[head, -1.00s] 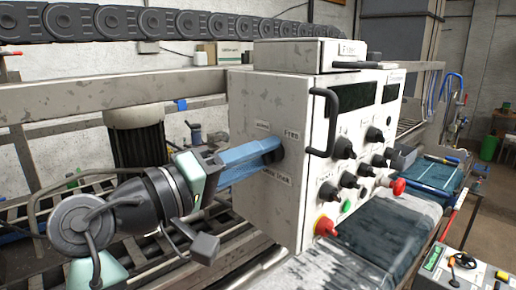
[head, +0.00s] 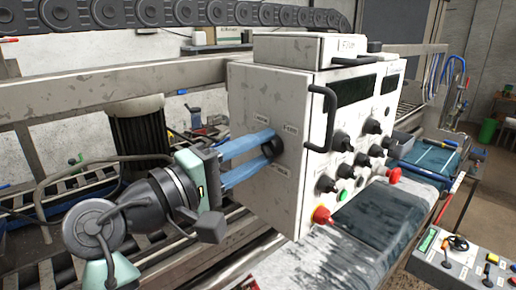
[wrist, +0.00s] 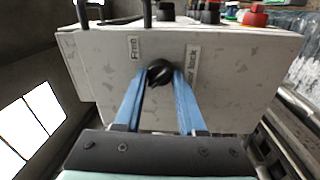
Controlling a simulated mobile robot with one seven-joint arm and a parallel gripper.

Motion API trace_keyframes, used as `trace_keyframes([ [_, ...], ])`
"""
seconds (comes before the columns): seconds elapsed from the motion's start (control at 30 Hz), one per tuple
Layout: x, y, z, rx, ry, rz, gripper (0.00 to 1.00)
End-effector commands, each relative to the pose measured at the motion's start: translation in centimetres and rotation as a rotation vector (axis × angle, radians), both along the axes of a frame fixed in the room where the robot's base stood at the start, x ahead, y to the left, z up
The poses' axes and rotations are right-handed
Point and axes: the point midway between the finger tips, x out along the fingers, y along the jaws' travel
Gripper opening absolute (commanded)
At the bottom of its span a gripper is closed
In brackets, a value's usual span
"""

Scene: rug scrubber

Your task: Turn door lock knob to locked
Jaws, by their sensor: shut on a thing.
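The door lock knob (head: 276,147) is a small round black knob on the left side of the white control box (head: 262,95). My gripper (head: 267,148) reaches it from the left, with its two blue fingers one above the other in the head view. In the wrist view the fingertips (wrist: 161,78) sit on either side of the black knob (wrist: 160,71) and grip it. A "Free" label (head: 291,129) is at the knob's upper right, and another small label (head: 262,120) is at its upper left. The fingers partly hide the label below. I cannot tell where the knob points.
The front of the box has a black handle (head: 321,118), several black knobs and a red button (head: 321,215). A grey metal rail (head: 110,95) runs behind my arm. Machine bars and rollers lie below it. A control panel (head: 462,265) stands at the lower right.

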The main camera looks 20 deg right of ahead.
Motion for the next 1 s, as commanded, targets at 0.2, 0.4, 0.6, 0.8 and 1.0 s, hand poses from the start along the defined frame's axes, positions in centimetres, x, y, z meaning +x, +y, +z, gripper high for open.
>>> trace_keyframes([
  [0.2, 0.0, 0.0, 0.2, -0.005, -0.001, 0.000, 0.00],
  [0.4, 0.0, 0.0, 0.1, -0.003, -0.001, 0.001, 0.69],
  [0.6, 0.0, 0.0, 0.0, -0.001, 0.000, 0.000, 0.69],
  [0.8, -0.2, 0.9, -0.3, 0.000, -0.002, 0.002, 0.69],
  [1.0, -1.5, 4.5, -0.9, -0.001, -0.004, 0.006, 0.69],
])
